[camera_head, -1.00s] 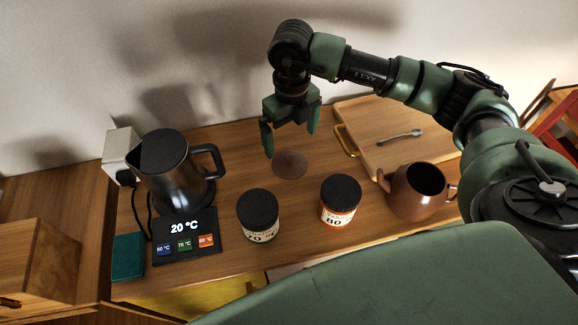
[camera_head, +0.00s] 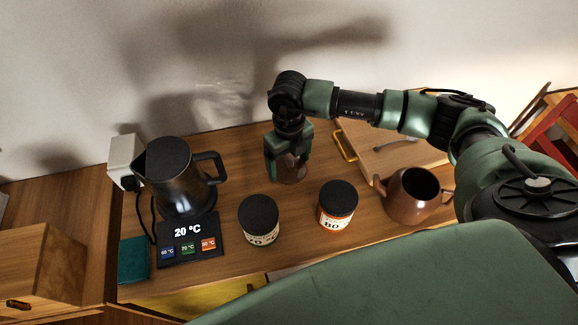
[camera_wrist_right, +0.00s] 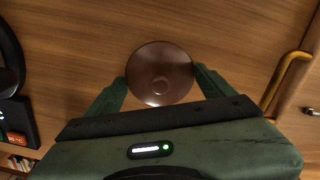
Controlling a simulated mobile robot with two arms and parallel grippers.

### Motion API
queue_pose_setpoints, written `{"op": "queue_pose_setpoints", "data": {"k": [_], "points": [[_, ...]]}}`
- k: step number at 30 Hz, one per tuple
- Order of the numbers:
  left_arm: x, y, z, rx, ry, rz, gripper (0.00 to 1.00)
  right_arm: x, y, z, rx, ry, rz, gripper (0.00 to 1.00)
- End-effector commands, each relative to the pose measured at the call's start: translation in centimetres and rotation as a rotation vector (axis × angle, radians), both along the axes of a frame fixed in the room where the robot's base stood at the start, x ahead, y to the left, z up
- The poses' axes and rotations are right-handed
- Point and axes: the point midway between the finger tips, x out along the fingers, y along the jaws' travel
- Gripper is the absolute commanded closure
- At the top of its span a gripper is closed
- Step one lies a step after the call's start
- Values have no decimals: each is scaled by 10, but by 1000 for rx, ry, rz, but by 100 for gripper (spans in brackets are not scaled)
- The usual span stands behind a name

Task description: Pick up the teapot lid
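The round brown teapot lid (camera_head: 289,170) lies on the wooden counter; my right gripper partly hides it in the head view. In the wrist view the lid (camera_wrist_right: 160,62) lies between the fingertips of my right gripper (camera_wrist_right: 160,77), its knob near the middle. One finger is on each side, close to the rim; I cannot tell whether they touch it. The right gripper (camera_head: 287,176) is open and points down over the lid. The brown teapot (camera_head: 408,196) stands open-topped at the right of the counter. My left gripper is not in view.
Two dark-lidded jars, one green-labelled (camera_head: 259,222) and one orange-labelled (camera_head: 337,207), stand in front of the lid. A black kettle (camera_head: 176,180) is at left by its temperature panel (camera_head: 188,242). A wooden tray (camera_head: 377,165) with a brass handle (camera_head: 345,146) lies behind the teapot. The wall is behind.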

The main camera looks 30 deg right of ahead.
Motion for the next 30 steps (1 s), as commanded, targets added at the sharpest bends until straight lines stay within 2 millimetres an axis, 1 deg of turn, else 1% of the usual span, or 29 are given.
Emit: {"op": "queue_pose_setpoints", "data": {"k": [1,2,3,11,14,17,20,23,30], "points": [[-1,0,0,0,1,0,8,0,0,0,0,0,0,47],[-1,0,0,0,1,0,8,0,0,0,0,0,0,56],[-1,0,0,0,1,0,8,0,0,0,0,-1,0,57],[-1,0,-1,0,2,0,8,0,0,2,0,-1,0,57],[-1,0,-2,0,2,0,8,1,0,7,0,-1,0,57],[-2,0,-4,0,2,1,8,1,0,16,0,-3,0,57],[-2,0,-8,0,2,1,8,1,-1,33,0,-5,0,57],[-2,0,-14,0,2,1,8,2,0,56,1,-7,1,57],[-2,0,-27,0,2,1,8,2,0,122,1,-8,1,57]]}}
